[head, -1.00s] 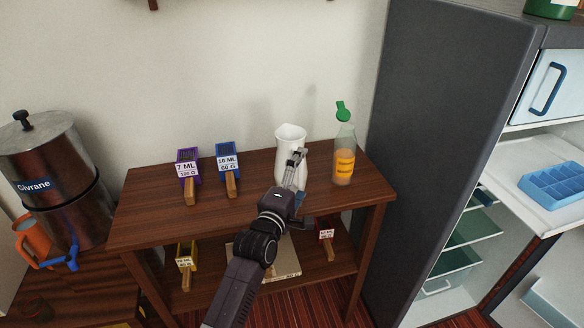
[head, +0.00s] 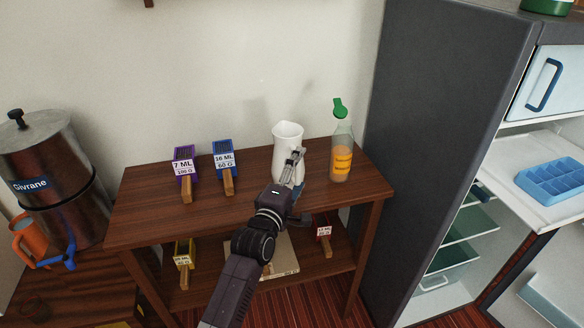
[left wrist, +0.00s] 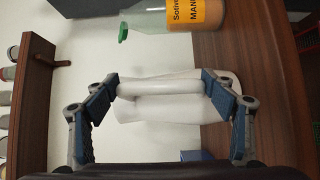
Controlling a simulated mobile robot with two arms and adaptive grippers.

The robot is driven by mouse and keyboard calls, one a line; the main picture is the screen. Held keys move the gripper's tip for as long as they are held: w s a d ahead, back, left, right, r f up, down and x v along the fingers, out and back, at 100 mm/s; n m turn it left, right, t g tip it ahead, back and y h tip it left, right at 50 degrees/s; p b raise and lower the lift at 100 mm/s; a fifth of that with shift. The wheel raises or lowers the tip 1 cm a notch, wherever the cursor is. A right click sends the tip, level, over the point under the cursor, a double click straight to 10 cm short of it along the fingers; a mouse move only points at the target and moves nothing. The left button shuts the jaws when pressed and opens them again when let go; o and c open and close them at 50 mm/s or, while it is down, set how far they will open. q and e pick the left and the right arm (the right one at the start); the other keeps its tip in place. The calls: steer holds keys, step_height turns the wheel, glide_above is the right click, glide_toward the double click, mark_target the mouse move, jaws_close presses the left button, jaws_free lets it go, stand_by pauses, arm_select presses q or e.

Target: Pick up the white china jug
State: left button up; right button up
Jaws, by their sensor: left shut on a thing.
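The white china jug (head: 286,140) stands upright at the back of the wooden shelf unit's top, left of the bottle. My left gripper (head: 293,162) reaches it from the front and is shut on it. In the left wrist view the jug (left wrist: 165,108) lies sideways in the picture. There the left gripper (left wrist: 162,86) has its two blue-padded fingers at either end of the jug's handle. The jug's base looks to be on or very near the top; any small gap is hidden by the gripper. My right gripper is not in view.
A bottle with a green cap (head: 341,160) stands close right of the jug. Purple (head: 184,165) and blue (head: 224,158) labelled holders with wooden handles are to the left. A tall dark fridge (head: 440,120) borders the right. Between holders and jug the top is clear.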

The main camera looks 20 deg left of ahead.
arm_select(q)
steer(key=shift+r, duration=0.3)
steer(key=shift+r+b, duration=0.65)
steer(key=shift+r, duration=9.25)
